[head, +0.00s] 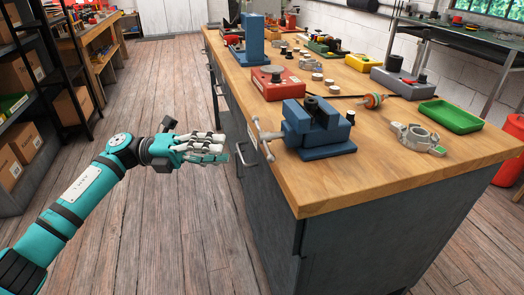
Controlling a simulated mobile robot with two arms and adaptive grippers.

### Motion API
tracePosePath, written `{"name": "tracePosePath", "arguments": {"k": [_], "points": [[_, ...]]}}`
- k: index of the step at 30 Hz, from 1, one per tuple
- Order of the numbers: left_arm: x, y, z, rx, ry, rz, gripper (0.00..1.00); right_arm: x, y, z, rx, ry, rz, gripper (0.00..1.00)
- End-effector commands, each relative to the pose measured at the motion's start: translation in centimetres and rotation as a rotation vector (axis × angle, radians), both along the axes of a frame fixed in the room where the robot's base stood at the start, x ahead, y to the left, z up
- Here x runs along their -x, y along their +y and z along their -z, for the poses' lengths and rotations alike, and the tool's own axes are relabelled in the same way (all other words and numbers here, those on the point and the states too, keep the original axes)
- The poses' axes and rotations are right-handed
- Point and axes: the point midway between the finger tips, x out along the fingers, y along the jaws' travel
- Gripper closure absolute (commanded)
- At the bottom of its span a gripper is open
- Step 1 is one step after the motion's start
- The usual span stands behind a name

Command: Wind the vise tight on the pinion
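The blue vise (318,140) stands at the near left edge of the wooden workbench. A dark round part (311,103), which may be the pinion, stands upright at its jaws; I cannot tell how tightly it is held. The vise's light metal handle (264,134) sticks out past the bench's left edge. My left gripper (223,148) is in the air left of the bench, its fingers pointing right toward the handle and apart from it. It holds nothing I can see, and its finger opening is unclear from this side. My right gripper is not in view.
Behind the vise are a red block tool (278,84) and a blue press (253,42). A rotor (373,101), a metal housing (416,138) and a green tray (450,116) lie to the right. Drawer handles (240,162) stick out from the bench's left side. The floor there is clear.

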Motion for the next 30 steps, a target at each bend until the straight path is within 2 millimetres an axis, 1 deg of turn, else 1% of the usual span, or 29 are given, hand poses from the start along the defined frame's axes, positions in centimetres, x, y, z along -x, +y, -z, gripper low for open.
{"name": "tracePosePath", "arguments": {"k": [1, 6, 9, 13, 19, 27, 30], "points": [[0.2, -1.3, -0.2, 0.002, -0.002, 0.004, 0.69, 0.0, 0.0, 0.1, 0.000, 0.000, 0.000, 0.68], [0.6, -4.9, -0.6, 0.002, -0.001, 0.004, 0.69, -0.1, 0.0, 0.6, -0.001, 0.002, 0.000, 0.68], [0.8, -6.7, -0.7, 0.001, -0.003, 0.003, 0.69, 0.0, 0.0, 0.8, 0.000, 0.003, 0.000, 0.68], [1.0, -8.5, -0.9, 0.002, -0.002, 0.002, 0.69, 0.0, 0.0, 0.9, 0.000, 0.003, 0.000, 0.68], [1.1, -9.8, -1.0, 0.000, -0.002, 0.000, 0.69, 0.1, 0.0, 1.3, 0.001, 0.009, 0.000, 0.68], [1.1, -9.9, -1.0, 0.000, -0.002, 0.000, 0.69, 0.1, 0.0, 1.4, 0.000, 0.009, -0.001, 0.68], [1.1, -9.8, -1.0, 0.000, -0.002, -0.001, 0.82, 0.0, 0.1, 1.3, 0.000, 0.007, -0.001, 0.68]]}}
